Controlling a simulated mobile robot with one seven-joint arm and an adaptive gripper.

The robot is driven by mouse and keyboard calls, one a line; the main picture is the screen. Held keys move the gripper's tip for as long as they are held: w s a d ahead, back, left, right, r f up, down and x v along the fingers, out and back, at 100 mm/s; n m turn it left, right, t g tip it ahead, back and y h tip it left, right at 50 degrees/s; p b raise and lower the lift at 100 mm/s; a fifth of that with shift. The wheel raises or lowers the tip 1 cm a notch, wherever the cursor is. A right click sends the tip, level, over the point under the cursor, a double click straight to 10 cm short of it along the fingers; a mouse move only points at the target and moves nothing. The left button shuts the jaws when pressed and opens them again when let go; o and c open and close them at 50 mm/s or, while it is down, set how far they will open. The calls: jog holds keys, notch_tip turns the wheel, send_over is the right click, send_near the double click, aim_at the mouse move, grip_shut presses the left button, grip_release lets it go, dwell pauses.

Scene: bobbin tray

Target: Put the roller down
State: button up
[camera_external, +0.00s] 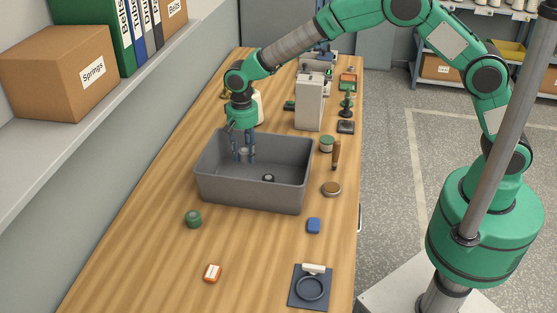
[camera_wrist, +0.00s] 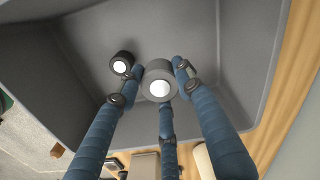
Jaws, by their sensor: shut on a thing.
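My gripper (camera_external: 243,148) reaches down inside a grey open tray (camera_external: 245,193) on the wooden bench. Its blue fingers are shut on a grey roller (camera_external: 245,156) with a pale end, which also shows between the fingertips in the wrist view (camera_wrist: 159,80). The held roller is inside the tray walls, near the back left; I cannot tell whether it touches the floor. A second, darker bobbin (camera_external: 268,178) with a white centre sits on the tray floor to the right, and is left of the held one in the wrist view (camera_wrist: 122,63).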

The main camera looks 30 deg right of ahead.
send_near(246, 175)
jog(key=shift+s+a+f+b, duration=0.15)
jog(key=shift+s+a+f, duration=0.15)
jog(key=shift+s+f, duration=0.25)
jog(key=shift+s+a+f+b, duration=0.1)
jog(key=shift+s+a+f, duration=0.2)
jog(key=shift+s, duration=0.4)
jog(key=shift+s+a+f+b, duration=0.15)
jog(key=shift+s+a+f, duration=0.15)
jog(key=shift+s+f, duration=0.25)
jog(key=shift+r, duration=0.1)
jog(key=shift+f, duration=1.85)
jog(key=shift+f, duration=0.1)
jog(key=o, duration=1.2)
notch_tip(246, 175, up, 12)
jog(key=shift+r+p, duration=0.1)
jog(key=shift+p, duration=0.45)
